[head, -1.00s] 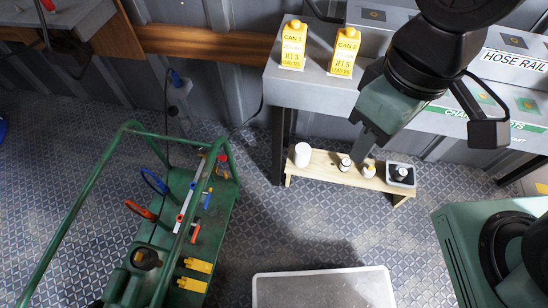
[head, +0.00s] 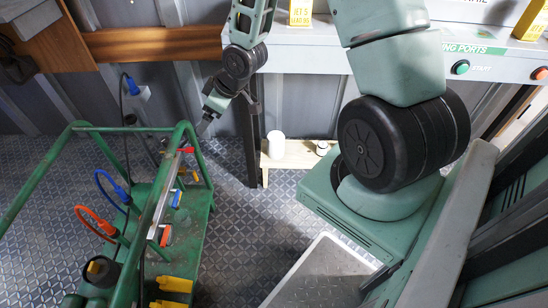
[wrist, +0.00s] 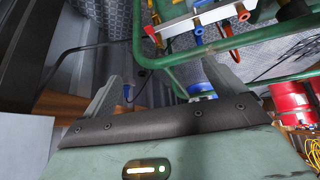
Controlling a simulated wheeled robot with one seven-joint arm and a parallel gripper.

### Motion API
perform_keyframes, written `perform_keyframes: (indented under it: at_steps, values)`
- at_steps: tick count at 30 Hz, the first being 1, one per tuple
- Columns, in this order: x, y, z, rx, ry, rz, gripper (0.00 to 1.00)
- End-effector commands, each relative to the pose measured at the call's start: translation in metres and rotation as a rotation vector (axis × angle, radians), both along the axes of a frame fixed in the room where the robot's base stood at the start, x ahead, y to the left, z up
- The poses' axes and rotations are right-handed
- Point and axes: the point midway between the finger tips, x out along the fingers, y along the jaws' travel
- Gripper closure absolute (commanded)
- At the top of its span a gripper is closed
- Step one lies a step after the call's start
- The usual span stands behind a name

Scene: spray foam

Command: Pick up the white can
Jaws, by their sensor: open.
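The white can (head: 276,143) stands upright near the left end of a low wooden bench (head: 297,157), seen in the head view. My gripper (head: 205,125) is up and to the left of the can, apart from it, over the far end of the green cart. In the wrist view my gripper (wrist: 162,78) has its two fingers spread with nothing between them. The white can is not seen in the wrist view.
A small white bottle (head: 322,148) with a dark cap stands right of the can. The green cart (head: 182,235) with rails fills the left. A grey-topped platform (head: 318,275) lies in front. A grey control counter (head: 310,58) overhangs behind the bench.

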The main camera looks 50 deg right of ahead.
Motion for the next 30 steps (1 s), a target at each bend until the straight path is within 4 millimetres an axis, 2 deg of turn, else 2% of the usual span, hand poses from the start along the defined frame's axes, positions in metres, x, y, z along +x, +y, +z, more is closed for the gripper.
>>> perform_keyframes:
  at_steps: [1, 3, 6, 8, 11, 15, 18, 21, 24, 27, 30]
  values:
    - [0.004, -0.026, -0.054, 0.026, -0.034, -0.034, 0.05]
    - [0.009, -0.058, -0.095, 0.057, -0.109, -0.066, 0.05]
    - [0.008, -0.100, -0.151, 0.099, -0.223, -0.122, 0.05]
    - [0.003, -0.123, -0.181, 0.121, -0.295, -0.158, 0.05]
    - [-0.011, -0.159, -0.231, 0.154, -0.418, -0.230, 0.05]
    - [-0.043, -0.205, -0.296, 0.185, -0.615, -0.359, 0.05]
    - [-0.070, -0.229, -0.330, 0.192, -0.750, -0.454, 0.05]
    - [-0.095, -0.245, -0.353, 0.189, -0.862, -0.536, 0.05]
    - [-0.114, -0.254, -0.366, 0.182, -0.942, -0.597, 0.05]
    - [-0.124, -0.259, -0.372, 0.175, -0.988, -0.632, 0.05]
    - [-0.120, -0.262, -0.373, 0.172, -1.007, -0.642, 0.05]
